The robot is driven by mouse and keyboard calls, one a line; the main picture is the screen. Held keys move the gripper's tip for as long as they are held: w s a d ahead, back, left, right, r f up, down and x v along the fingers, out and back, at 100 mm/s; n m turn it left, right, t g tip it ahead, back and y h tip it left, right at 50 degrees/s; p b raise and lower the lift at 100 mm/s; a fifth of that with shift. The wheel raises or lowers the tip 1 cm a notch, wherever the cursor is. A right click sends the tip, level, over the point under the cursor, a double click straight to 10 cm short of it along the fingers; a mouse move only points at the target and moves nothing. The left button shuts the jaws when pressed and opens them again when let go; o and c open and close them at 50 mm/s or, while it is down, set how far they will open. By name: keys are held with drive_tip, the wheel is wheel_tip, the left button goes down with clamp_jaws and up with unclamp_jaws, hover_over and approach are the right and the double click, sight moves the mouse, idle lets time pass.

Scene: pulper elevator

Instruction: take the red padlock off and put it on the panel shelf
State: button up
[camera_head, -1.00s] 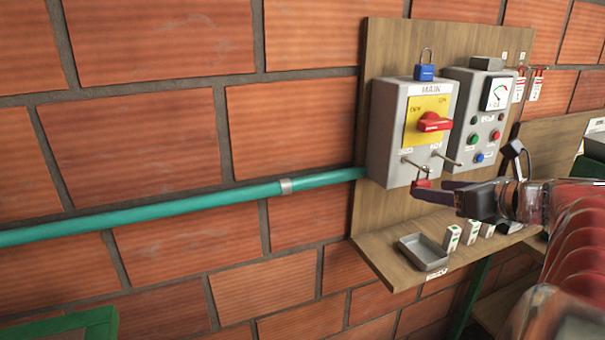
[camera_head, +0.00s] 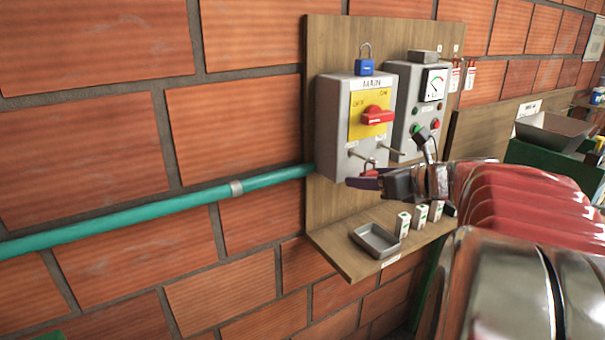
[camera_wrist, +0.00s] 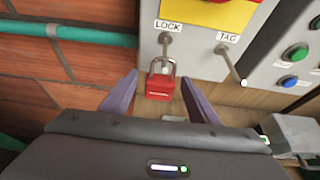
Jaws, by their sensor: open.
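The red padlock (camera_wrist: 160,86) hangs by its shackle from the peg under the LOCK label, at the lower front of the grey MAIN box (camera_head: 338,130). It also shows in the head view (camera_head: 369,170), partly hidden by my gripper. My gripper (camera_wrist: 160,92) is open, with one finger on each side of the padlock's body in the wrist view. I cannot tell whether the fingers touch it. The panel shelf (camera_head: 345,260) is below the box, with a grey tray (camera_head: 375,241) on it.
Several small white boxes (camera_head: 403,224) stand on the shelf right of the tray. A bare TAG peg (camera_wrist: 235,70) sticks out right of the padlock. A blue padlock (camera_head: 365,66) is on top of the MAIN box. A green pipe (camera_head: 150,215) runs along the brick wall.

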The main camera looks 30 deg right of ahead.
drive_tip(key=shift+c, duration=0.6)
drive_tip(key=c, duration=1.1)
